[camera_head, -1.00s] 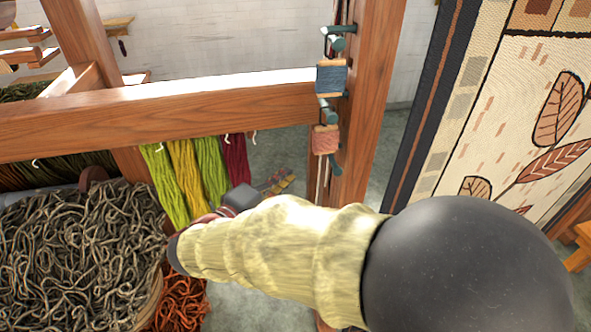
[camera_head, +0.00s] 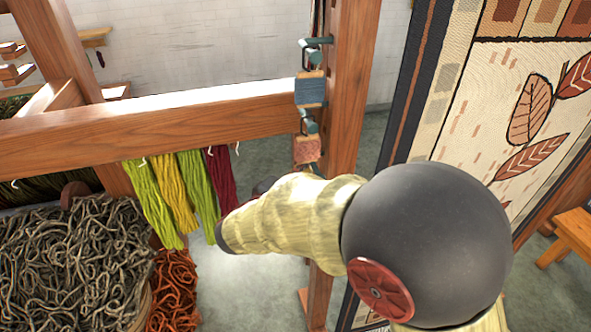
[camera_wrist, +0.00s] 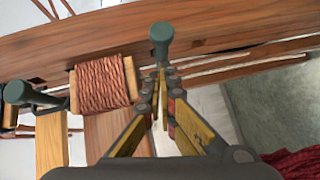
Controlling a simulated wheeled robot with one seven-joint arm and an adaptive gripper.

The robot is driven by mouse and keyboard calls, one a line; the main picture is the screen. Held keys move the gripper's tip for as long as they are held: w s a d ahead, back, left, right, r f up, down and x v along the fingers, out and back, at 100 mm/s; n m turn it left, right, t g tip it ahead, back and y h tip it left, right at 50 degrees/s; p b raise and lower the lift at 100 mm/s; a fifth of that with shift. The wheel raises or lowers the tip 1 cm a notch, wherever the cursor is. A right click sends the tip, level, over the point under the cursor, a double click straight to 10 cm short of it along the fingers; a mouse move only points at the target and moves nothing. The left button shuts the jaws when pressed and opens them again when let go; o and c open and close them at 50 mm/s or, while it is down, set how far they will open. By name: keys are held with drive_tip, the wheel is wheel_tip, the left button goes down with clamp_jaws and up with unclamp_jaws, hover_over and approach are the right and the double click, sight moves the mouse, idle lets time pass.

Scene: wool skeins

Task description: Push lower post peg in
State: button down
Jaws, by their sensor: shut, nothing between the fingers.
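In the wrist view, a dark green round-headed peg (camera_wrist: 160,40) sticks out from the wooden post (camera_wrist: 215,38). My gripper (camera_wrist: 162,76) is shut and empty, with its fingertips just short of this peg in the picture. I cannot tell whether they touch it. A spool of reddish-brown yarn (camera_wrist: 103,87) sits left of the fingers, and another green peg (camera_wrist: 18,92) is farther left. In the head view, the post (camera_head: 347,90) carries a blue spool (camera_head: 310,90), a pink spool (camera_head: 307,150) and upper pegs (camera_head: 318,41). My arm hides the lowest peg and most of my gripper there.
A wooden crossbeam (camera_head: 150,125) runs left from the post. Yellow, green and dark red skeins (camera_head: 172,193) hang under it. A basket of grey-brown yarn (camera_head: 70,260) and orange yarn (camera_head: 175,290) stand lower left. A patterned rug (camera_head: 490,110) hangs right, near a wooden stool (camera_head: 572,240).

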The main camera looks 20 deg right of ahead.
drive_tip(key=d+b, duration=0.3)
drive_tip(key=d, duration=0.1)
drive_tip(key=shift+s+f, duration=0.1)
drive_tip(key=shift+a, duration=0.15)
idle(0.3)
approach(314, 170)
drive_tip(key=s+a+r, duration=0.1)
drive_tip(key=s, duration=0.1)
drive_tip(key=shift+w+a, duration=0.15)
drive_tip(key=shift+a, duration=0.15)
